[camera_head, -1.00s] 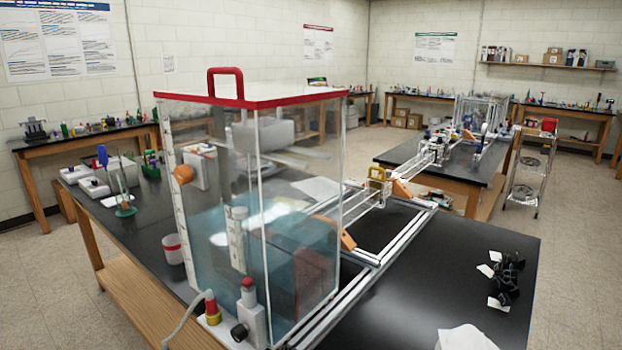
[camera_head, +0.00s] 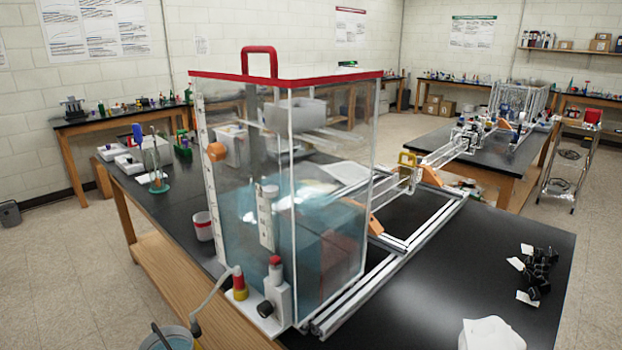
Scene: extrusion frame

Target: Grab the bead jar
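I cannot make out a jar of beads for certain. A small white container with a red band (camera_head: 203,228) stands on the black bench at the left of a large clear tank, and its contents are too small to tell. The tank (camera_head: 330,215) has a red-edged lid with a red handle (camera_head: 260,62) and blue-tinted lower walls. Neither of my grippers is in view.
The black bench (camera_head: 440,300) has free room at the right front. Aluminium extrusion rails (camera_head: 425,235) run beside the tank. Black clips (camera_head: 538,270) and a white crumpled item (camera_head: 490,334) lie at the right. A bucket (camera_head: 168,340) is at the lower left.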

